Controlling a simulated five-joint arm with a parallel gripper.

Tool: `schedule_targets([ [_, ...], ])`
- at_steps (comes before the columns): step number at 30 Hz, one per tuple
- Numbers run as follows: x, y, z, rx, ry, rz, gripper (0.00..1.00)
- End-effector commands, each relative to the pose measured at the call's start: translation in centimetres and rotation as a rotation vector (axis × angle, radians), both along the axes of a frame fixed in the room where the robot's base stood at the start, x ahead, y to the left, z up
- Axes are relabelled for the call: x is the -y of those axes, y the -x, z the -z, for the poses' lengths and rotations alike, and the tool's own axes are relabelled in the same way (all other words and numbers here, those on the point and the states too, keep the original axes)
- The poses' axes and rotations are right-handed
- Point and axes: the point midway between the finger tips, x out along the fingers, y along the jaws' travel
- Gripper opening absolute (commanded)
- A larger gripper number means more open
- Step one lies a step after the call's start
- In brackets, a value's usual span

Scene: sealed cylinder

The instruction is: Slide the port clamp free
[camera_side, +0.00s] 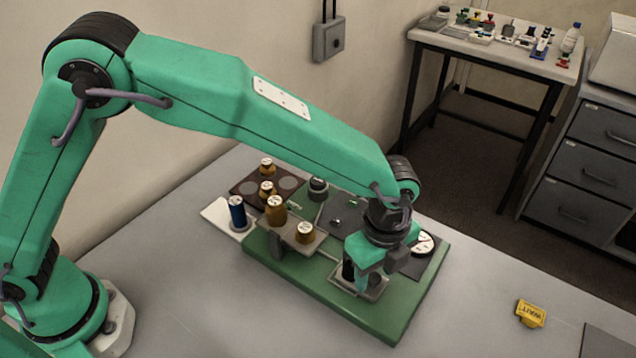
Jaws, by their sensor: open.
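My gripper (362,278) points down over the right front part of the green base board (382,325). Its fingers are at a small grey fitting (375,294) with a dark upright piece (348,270) beside them. I cannot tell whether the fingers touch either one. No part in view can be named with certainty as the port clamp. My wrist hides part of the board behind it.
On the board are a grey bracket with brass-coloured cylinders (276,211) and a white disc (423,243). A blue cylinder (237,212) stands on a white plate at left. A yellow tag (530,313) lies at right. The front of the table is clear.

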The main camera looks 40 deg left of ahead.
Motion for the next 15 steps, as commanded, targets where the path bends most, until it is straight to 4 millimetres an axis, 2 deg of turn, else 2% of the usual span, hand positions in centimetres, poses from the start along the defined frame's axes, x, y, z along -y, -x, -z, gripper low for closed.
schedule_targets([
  [8,0.00,0.00,0.09,0.000,0.000,0.000,0.43],
  [12,0.00,0.00,0.08,0.000,0.000,0.000,0.15],
  [15,0.00,0.00,0.08,0.000,0.000,0.000,0.00],
])
